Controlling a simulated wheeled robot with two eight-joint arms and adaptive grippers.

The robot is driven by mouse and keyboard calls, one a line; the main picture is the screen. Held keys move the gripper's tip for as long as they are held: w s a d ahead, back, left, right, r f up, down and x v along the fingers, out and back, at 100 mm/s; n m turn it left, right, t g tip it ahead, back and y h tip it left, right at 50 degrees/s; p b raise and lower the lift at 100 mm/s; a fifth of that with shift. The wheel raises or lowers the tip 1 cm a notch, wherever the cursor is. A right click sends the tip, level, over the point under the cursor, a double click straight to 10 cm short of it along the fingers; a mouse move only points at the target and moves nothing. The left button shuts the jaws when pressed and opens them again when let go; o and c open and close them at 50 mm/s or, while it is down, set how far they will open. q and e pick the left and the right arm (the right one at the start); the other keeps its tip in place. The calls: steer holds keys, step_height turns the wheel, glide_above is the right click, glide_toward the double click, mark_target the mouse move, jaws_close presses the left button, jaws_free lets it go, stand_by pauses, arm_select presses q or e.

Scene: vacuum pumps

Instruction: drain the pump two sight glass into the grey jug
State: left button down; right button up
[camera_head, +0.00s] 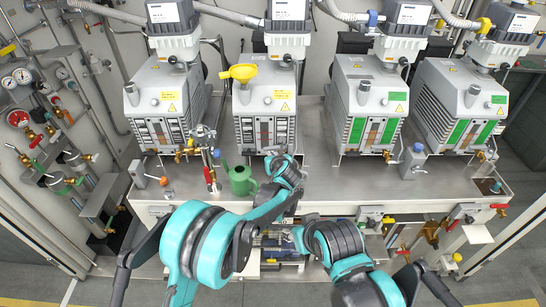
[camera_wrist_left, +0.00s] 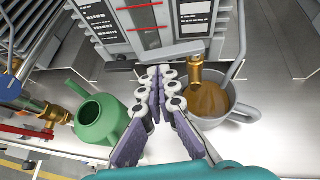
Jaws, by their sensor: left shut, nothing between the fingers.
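Pump two (camera_head: 262,108) is the grey pump second from left, with a yellow funnel on top. A brass drain tap (camera_wrist_left: 195,68) comes out below. The grey jug (camera_wrist_left: 245,113) stands on the bench under the tap, with brown liquid (camera_wrist_left: 208,98) inside; whether liquid is running cannot be told. My left gripper (camera_head: 284,158) is shut and empty, its fingers (camera_wrist_left: 160,78) just left of the jug. My right gripper is hidden behind or beyond its arm.
A green watering can (camera_head: 240,180) stands left of my left gripper. A brass and red valve stand (camera_head: 208,165) is farther left. More pumps (camera_head: 368,105) line the bench. The bench top (camera_head: 345,185) to the right is mostly clear.

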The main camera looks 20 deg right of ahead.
mark_target(267, 149)
arm_select(q)
steer(key=shift+w+r, duration=0.1)
steer(key=shift+w, duration=0.45)
arm_select(e)
steer(key=shift+w+d+r, duration=0.1)
steer(key=shift+w, duration=0.25)
arm_select(q)
steer(key=shift+w+a+r, duration=0.1)
steer(key=shift+w+a, duration=0.15)
steer(key=shift+w, duration=0.7)
arm_select(e)
steer(key=shift+s+r, duration=0.15)
steer(key=shift+s, duration=0.05)
